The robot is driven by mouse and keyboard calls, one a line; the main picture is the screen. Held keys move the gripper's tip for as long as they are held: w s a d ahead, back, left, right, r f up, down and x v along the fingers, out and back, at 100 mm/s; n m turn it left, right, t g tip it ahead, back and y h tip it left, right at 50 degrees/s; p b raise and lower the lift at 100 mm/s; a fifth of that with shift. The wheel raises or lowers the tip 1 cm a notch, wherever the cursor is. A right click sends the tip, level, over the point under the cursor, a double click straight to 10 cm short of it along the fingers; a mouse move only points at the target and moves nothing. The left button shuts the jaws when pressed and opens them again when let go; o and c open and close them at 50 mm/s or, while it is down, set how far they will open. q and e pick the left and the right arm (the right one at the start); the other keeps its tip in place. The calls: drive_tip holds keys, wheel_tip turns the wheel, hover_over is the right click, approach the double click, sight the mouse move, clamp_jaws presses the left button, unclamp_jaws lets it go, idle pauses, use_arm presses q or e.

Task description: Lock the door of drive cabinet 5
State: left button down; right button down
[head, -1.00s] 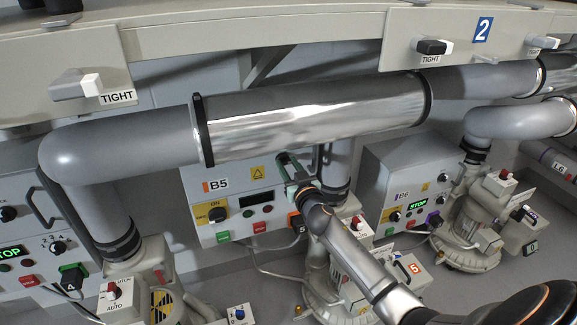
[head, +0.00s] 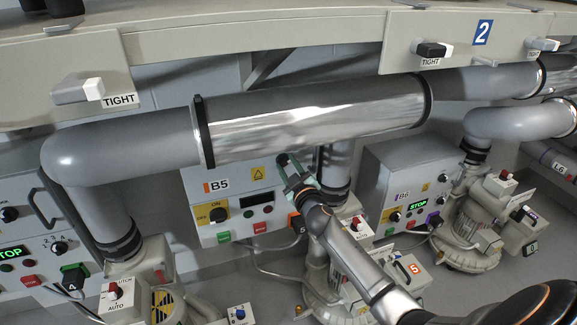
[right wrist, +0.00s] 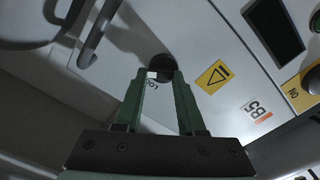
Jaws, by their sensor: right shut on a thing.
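Drive cabinet 5 (head: 236,236) is the grey box marked B5 in the head view, below the shiny pipe. Its front also shows in the right wrist view (right wrist: 215,45), and I see no open gap at its door. A round black lock knob (right wrist: 160,66) sits on the door, with a small white mark and a partly hidden label beside it. My right gripper (right wrist: 164,76) has its green fingertips on either side of this knob and is shut on it. In the head view the gripper (head: 289,172) is at the upper right of the front. My left gripper is not in view.
A large pipe (head: 315,118) runs close above the cabinet. A vertical pipe (head: 337,168) stands just right of my gripper. Cabinet B6 (head: 400,165) is further right. A grey bar handle (right wrist: 98,35) lies near the knob in the wrist view.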

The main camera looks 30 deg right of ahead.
drive_tip(key=n, duration=0.3)
drive_tip(key=shift+a+n, duration=0.1)
drive_tip(key=shift+n, duration=0.3)
drive_tip(key=n, duration=0.2)
drive_tip(key=shift+n, duration=0.3)
drive_tip(key=shift+w+a+n, duration=0.1)
drive_tip(key=shift+n, duration=1.1)
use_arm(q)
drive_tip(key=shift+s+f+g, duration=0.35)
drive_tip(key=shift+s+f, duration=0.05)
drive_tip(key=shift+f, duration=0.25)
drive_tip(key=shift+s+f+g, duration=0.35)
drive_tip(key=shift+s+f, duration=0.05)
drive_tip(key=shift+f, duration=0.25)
use_arm(e)
drive_tip(key=shift+n, duration=1.1)
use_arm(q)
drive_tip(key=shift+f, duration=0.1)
use_arm(e)
drive_tip(key=c, duration=0.5)
unclamp_jaws()
